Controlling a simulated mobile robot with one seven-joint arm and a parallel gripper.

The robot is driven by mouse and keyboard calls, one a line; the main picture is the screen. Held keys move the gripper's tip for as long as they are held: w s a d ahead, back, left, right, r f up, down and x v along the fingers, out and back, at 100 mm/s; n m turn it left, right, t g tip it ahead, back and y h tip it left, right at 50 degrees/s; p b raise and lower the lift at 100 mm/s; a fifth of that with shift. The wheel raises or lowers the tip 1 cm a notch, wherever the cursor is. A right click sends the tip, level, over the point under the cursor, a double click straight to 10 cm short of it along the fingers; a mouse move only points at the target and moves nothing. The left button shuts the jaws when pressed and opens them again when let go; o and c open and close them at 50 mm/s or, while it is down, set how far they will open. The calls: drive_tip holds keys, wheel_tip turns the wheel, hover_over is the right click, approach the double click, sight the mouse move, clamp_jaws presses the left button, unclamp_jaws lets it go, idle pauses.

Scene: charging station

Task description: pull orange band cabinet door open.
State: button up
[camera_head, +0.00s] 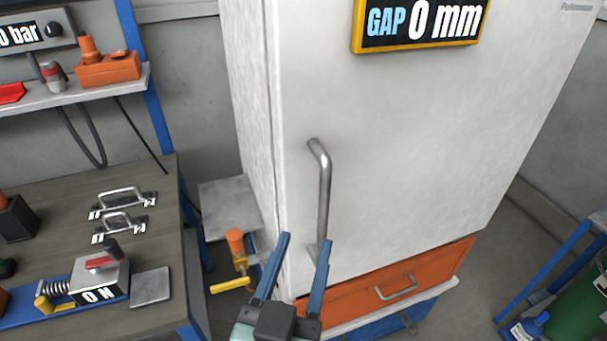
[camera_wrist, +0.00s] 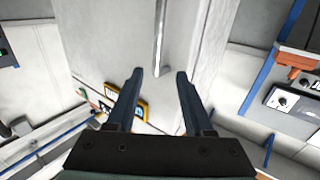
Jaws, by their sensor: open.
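The tall white cabinet door (camera_head: 430,150) stands shut, and its display (camera_head: 422,24) reads "GAP 0 mm". A vertical metal bar handle (camera_head: 325,195) is on the door's left side. An orange drawer front (camera_head: 440,265), perhaps the orange band, runs below the door. My gripper (camera_head: 306,240) is open and empty, near the handle's lower end in the head view. In the wrist view the handle (camera_wrist: 161,40) lies in line with the space between the fingertips (camera_wrist: 160,74). I cannot tell whether they touch it or how deep they reach.
A workbench (camera_head: 160,200) with two metal handles and a switch box (camera_head: 100,278) marked "ON" is at left. An orange-and-yellow clamp (camera_head: 237,250) sits beside the cabinet's lower left. A blue-framed rack with a green cylinder (camera_head: 580,305) is at right. Floor shows right of the cabinet.

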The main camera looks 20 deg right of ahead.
sight(324, 193)
drive_tip(key=p+x, duration=0.4)
drive_tip(key=x, duration=0.7)
drive_tip(key=shift+d, duration=0.3)
drive_tip(key=shift+w+d, duration=0.3)
drive_tip(key=shift+w, duration=0.25)
drive_tip(key=shift+c, duration=0.3)
clamp_jaws()
